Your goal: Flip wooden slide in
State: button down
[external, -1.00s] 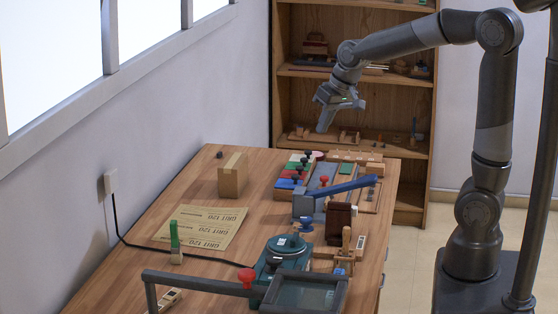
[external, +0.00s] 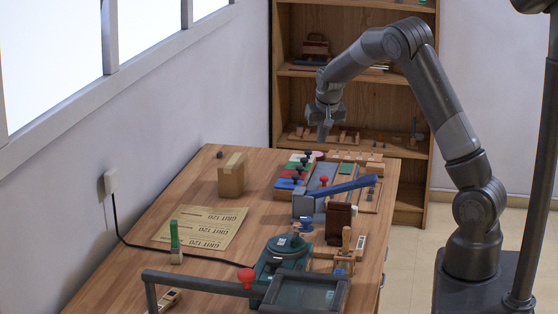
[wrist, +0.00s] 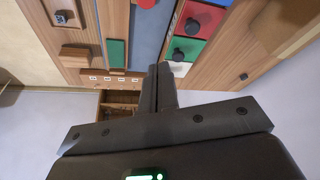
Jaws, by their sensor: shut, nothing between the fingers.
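My gripper (external: 324,138) is shut and empty, pointing down above the far end of the table. Its closed fingers also show in the wrist view (wrist: 163,72). No part is plainly marked as the wooden slide. A wooden strip with several small pale squares (wrist: 112,76) lies left of the fingertips in the wrist view. It appears to be the wooden row at the table's far edge (external: 356,157) in the external view. A wooden block (wrist: 76,55) and a green pad (wrist: 117,52) sit on the board beside it. The fingers appear apart from all of these.
Coloured panels with dark knobs (external: 295,170) and a blue lever (external: 345,187) stand near my gripper. A cardboard box (external: 231,178) is left of them. A wooden shelf (external: 380,103) stands behind the table.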

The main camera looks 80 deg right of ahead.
jog(key=shift+d+f, duration=0.1)
jog(key=shift+d, duration=0.1)
send_over(322, 183)
jog(key=w+d, duration=0.2)
jog(key=d, duration=0.1)
notch_tip(322, 183, down, 10)
jog(key=shift+s+d+r, duration=0.15)
jog(key=shift+r, duration=0.1)
jog(key=a, duration=0.1)
jog(key=s+a, duration=0.1)
jog(key=shift+s+a+f, duration=0.15)
jog(key=shift+a+f, duration=0.05)
jog(key=shift+a, duration=0.2)
jog(key=shift+s+a, duration=0.2)
jog(key=shift+a, duration=0.2)
